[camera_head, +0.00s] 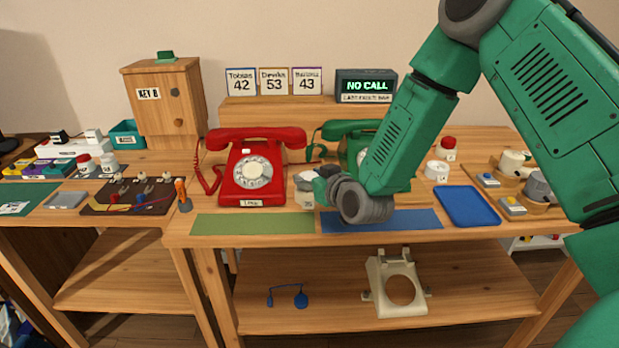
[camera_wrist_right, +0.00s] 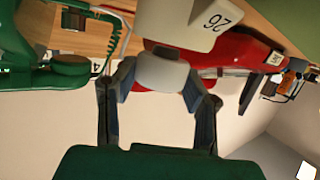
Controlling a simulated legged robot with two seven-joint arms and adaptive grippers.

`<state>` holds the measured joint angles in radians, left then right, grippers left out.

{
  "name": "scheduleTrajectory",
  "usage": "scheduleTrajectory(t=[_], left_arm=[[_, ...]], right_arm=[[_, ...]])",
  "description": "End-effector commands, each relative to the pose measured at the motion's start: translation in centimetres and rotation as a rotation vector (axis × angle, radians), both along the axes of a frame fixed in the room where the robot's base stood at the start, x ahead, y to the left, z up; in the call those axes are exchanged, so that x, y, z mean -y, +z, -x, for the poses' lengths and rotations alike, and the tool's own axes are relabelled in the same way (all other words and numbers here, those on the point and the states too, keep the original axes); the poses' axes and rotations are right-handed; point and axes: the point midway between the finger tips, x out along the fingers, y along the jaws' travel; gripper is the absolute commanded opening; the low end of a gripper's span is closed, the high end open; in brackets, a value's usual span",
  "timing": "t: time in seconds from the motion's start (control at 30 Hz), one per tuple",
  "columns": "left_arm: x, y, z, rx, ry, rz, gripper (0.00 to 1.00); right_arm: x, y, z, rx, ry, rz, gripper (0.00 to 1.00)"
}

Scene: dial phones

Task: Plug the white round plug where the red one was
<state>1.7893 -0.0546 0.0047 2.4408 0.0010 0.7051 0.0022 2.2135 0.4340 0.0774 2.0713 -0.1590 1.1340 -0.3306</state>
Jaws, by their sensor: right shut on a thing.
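My right gripper (camera_head: 316,180) reaches in from the right in the head view, between the red phone and the green phone. In the right wrist view (camera_wrist_right: 158,85) its two fingers are shut on a white round plug (camera_wrist_right: 162,72). In the head view the plug (camera_head: 303,180) is partly hidden by the fingers, just above a small white block (camera_head: 304,200). The block, marked 26, shows in the wrist view (camera_wrist_right: 180,22), overlapping the plug's edge. I cannot tell whether the plug is seated in it. A red round plug (camera_head: 448,142) stands at the right. My left gripper is not in view.
The red phone (camera_head: 254,180) stands close left of the gripper, and the green phone (camera_head: 352,137) is partly behind my arm. Green (camera_head: 250,224) and blue (camera_head: 400,220) mats lie along the front edge. A blue tray (camera_head: 467,206) lies empty at the right.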

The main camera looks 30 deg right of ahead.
Motion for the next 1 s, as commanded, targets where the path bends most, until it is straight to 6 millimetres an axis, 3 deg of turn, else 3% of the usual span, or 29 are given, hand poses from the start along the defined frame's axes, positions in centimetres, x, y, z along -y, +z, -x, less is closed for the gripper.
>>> scheduleTrajectory(t=[0.07, 0.1, 0.13, 0.57, 1.0], left_arm=[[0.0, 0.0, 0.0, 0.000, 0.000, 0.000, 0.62], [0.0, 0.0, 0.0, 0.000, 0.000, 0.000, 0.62], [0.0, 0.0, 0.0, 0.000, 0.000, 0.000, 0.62], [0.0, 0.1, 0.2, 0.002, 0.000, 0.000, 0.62], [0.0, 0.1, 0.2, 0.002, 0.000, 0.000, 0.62]], right_arm=[[0.0, -0.1, 0.0, -0.002, 0.001, -0.001, 0.11], [0.0, -0.1, 0.0, -0.002, 0.001, -0.001, 0.52], [0.0, -0.1, 0.0, -0.002, 0.001, -0.001, 0.62], [0.0, 0.0, 0.9, -0.005, 0.000, -0.002, 0.62], [-0.5, 2.3, 9.0, -0.003, 0.001, -0.003, 0.62]])
